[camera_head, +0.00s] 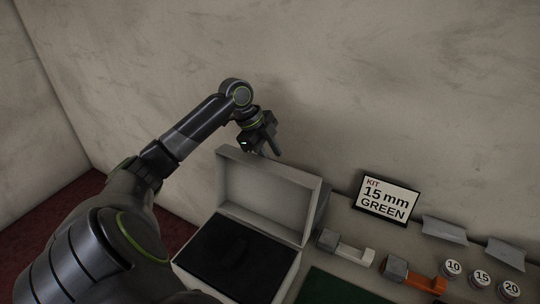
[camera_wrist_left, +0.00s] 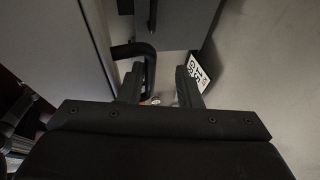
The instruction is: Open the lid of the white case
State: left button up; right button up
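The white case (camera_head: 286,282) stands on the table at the lower middle of the head view. Its lid (camera_head: 262,196) is raised, upright or nearly so, at the back of the case. The base shows a dark interior with a faint recess. My left gripper (camera_head: 272,147) is above and behind the lid's top edge, seemingly apart from it. In the left wrist view my left gripper (camera_wrist_left: 159,92) has its fingers spread with no object clearly held. A black bar-like handle (camera_wrist_left: 132,50) shows near the left finger. My right gripper is not in view.
A sign reading "KIT 15 mm GREEN" (camera_head: 388,197) stands right of the case. Near it are a white-handled tool (camera_head: 352,252), an orange-handled tool (camera_head: 425,281), grey holders (camera_head: 444,230) and round pieces numbered 10, 15 (camera_head: 482,277) and 20. A green mat (camera_head: 335,290) lies in front.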

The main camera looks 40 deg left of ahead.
pick_arm(q)
jog(key=shift+s+f, duration=0.15)
jog(key=shift+f, duration=0.05)
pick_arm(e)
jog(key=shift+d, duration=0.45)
